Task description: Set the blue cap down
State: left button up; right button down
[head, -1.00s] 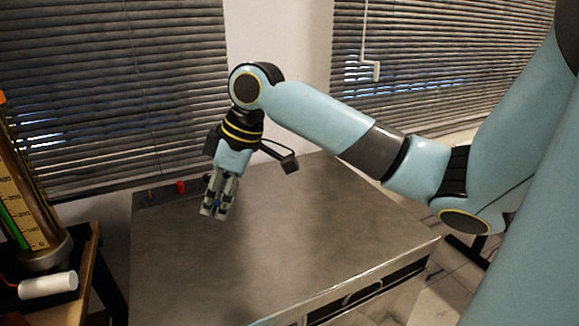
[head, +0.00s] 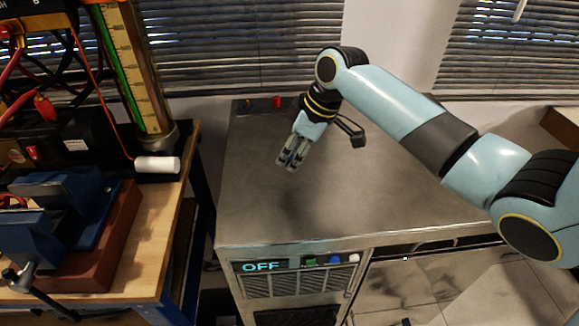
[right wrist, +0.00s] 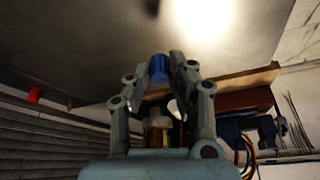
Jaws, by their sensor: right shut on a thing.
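My right gripper (head: 286,164) is over the grey metal cabinet top (head: 390,185), pointing down. It is shut on the blue cap (right wrist: 158,67), which sits between the fingertips in the right wrist view. A dark shadow lies on the top below the gripper. I cannot tell how far the cap is above the surface. My left gripper is not in view.
A small red piece (head: 277,102) stands at the cabinet's back edge. At the left, a wooden bench (head: 160,230) holds a gauge column (head: 143,75) and a white cylinder (head: 157,164). The cabinet top's right part is clear.

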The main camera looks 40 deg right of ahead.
aim_at(288, 179)
jog(key=shift+w+a+f, duration=0.1)
jog(key=shift+w+f, duration=0.15)
jog(key=shift+w, duration=0.15)
jog(key=shift+f, duration=2.05)
jog(key=c, duration=1.2)
grip_release()
jog(key=shift+f, duration=0.1)
jog(key=p+v, duration=0.1)
jog(key=v, duration=1.1)
